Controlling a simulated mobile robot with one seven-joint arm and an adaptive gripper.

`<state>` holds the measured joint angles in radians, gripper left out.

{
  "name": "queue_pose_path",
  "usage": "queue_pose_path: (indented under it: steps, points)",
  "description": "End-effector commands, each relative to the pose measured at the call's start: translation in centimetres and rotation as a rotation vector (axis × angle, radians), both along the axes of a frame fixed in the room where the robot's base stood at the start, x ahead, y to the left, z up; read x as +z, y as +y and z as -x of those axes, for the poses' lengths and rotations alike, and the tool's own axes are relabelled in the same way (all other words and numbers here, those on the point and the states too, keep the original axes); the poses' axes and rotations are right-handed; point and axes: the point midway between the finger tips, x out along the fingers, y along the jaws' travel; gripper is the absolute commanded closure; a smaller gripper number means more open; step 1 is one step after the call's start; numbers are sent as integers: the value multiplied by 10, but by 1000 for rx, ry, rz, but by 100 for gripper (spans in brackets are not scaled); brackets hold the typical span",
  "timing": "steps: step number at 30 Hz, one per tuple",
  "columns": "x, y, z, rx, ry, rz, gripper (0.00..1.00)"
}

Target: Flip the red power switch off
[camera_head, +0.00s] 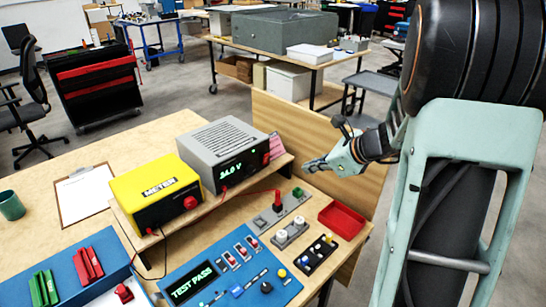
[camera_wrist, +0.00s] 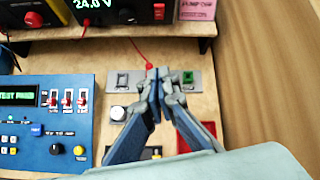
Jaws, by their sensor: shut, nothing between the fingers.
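The grey power supply (camera_head: 222,144) stands on the wooden shelf and its green display reads 24.0 V. A red switch (camera_head: 266,158) sits at the right end of its front face. In the wrist view my gripper (camera_wrist: 152,72) covers the middle of a grey plate (camera_wrist: 205,82) on the bench. Whether the switch is on or off is too small to tell.
The yellow meter (camera_head: 155,198) is left of the supply. A blue panel (camera_head: 215,271) reading TEST PASS has several red toggles. A red lever (camera_head: 277,200) and a red tray (camera_head: 342,219) are near the bench's right side. A wooden side board (camera_head: 310,140) stands behind my gripper.

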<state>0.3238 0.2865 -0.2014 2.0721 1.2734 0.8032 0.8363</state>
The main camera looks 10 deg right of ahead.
Motion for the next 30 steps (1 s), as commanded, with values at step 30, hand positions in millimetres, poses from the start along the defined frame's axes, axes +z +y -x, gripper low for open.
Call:
queue_pose_path:
  steps: [30]
  points:
    - [-20, 30, -30, -145, -31, -287, 100]
